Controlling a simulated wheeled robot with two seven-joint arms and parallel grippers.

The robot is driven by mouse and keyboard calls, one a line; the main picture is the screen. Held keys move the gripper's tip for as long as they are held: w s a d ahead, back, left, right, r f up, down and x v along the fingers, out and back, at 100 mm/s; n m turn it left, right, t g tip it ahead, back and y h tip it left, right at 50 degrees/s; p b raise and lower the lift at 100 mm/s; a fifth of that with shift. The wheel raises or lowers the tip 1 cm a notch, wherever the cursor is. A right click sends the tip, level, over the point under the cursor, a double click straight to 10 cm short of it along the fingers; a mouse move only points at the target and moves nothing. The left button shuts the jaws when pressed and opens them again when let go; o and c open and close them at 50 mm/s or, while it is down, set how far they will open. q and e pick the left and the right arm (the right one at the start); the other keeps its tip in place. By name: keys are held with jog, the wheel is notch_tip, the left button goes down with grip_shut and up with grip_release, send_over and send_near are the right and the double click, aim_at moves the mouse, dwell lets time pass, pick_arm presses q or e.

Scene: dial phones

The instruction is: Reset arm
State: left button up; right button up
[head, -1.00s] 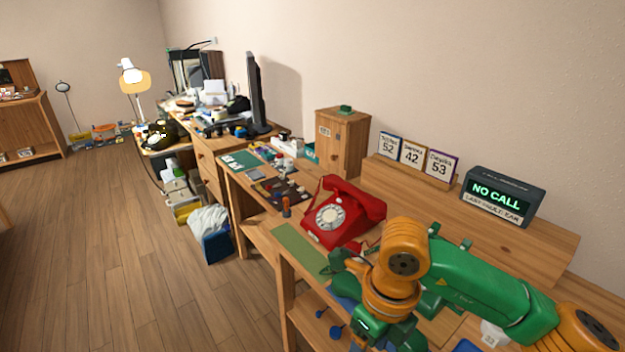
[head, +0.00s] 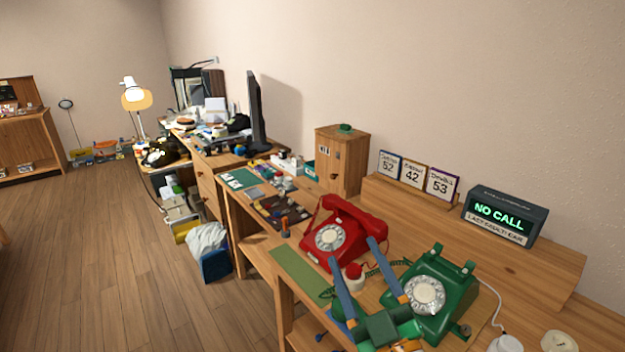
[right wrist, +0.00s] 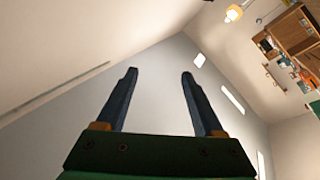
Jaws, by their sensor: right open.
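My right gripper (head: 353,250) is open and empty at the front of the desk. Its two blue fingers point up and away in the head view, in front of the red dial phone (head: 326,238) and left of the green dial phone (head: 440,290). In the right wrist view the gripper (right wrist: 159,74) shows two spread fingers with only walls and ceiling between them. The red handset lies across its phone. The green phone's cradle prongs show bare; where its handset lies is hard to tell. My left gripper is not in view.
A lit "NO CALL" display (head: 500,214) and number cards (head: 412,174) stand on a wooden ledge behind the phones. A wooden cabinet (head: 341,160) stands behind the red phone. A small red-topped white object (head: 353,277) sits between the fingers as seen. Open floor lies left.

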jog(key=s+d+f+m+g+h, duration=0.3)
jog(key=d+f+g, duration=0.15)
jog(key=f, duration=0.55)
jog(key=s+d+f+m+g+h, duration=0.3)
jog(key=d+f+m+g+h, duration=0.15)
jog(key=f, duration=0.65)
jog(key=s+d+f+g, duration=0.1)
jog(key=s+f+g, duration=0.75)
jog(key=s, duration=0.55)
notch_tip(320, 180, down, 17)
jog(key=s, duration=0.3)
jog(key=s+d+f+g, duration=0.2)
jog(key=s+f, duration=0.9)
jog(key=s, duration=0.1)
jog(key=shift+s+y, duration=0.2)
jog(key=shift+y, duration=0.15)
